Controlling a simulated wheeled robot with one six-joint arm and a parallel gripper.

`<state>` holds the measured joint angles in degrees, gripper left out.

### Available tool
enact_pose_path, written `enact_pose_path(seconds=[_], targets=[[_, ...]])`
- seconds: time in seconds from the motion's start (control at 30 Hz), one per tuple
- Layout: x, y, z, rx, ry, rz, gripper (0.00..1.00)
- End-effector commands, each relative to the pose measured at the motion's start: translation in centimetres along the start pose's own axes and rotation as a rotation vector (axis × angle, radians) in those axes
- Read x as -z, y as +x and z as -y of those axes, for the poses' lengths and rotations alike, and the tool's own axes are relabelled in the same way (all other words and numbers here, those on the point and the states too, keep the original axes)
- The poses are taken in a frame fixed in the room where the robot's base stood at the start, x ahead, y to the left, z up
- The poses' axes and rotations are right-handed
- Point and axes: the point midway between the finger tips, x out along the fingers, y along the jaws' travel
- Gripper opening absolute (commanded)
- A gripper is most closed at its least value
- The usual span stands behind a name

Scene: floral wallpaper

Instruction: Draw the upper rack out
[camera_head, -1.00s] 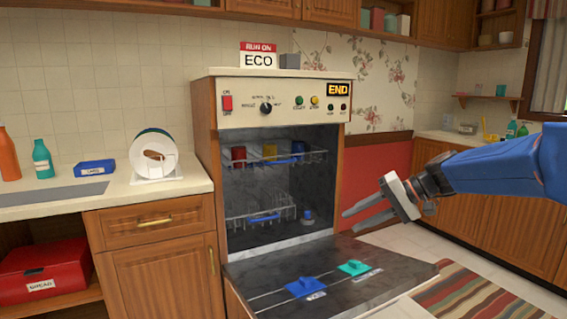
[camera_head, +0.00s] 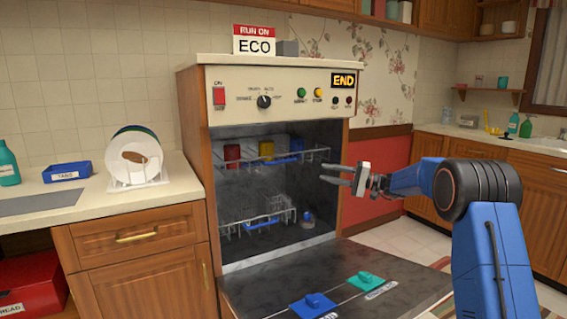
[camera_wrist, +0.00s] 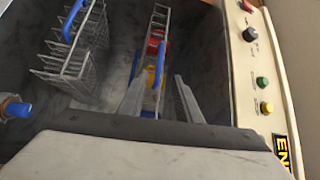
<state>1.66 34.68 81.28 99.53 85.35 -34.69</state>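The upper rack (camera_head: 285,157) is a wire rack inside the open dishwasher (camera_head: 262,262), with a blue handle on its front and red and yellow cups on it. In the wrist view the upper rack (camera_wrist: 157,38) and its blue handle (camera_wrist: 160,66) lie ahead, in line with the gap between my fingers. My gripper (camera_head: 324,174) is open and empty in front of the dishwasher opening, to the right of the rack. In the wrist view my gripper's fingers (camera_wrist: 159,80) are spread apart. They seem not to touch the rack, but depth is hard to tell.
The lower rack (camera_head: 255,217) with a blue handle sits inside below. The dishwasher door (camera_head: 345,283) is folded down, with blue and teal pieces on it. The control panel (camera_head: 285,98) is above the opening. A counter with a plate rack (camera_head: 138,165) stands at left.

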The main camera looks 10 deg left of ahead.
Motion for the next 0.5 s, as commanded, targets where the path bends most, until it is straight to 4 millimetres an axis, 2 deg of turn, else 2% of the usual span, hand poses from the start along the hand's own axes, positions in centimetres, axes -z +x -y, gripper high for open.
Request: enact_pose_path(seconds=[0.1,0.27,0.5], targets=[[0.8,0.0,-0.4,0.021,-0.003,-0.008,0.31],[0.9,1.1,-0.3,0.027,-0.004,-0.008,0.31],[0.9,4.9,-0.3,0.025,-0.004,-0.007,0.31]])
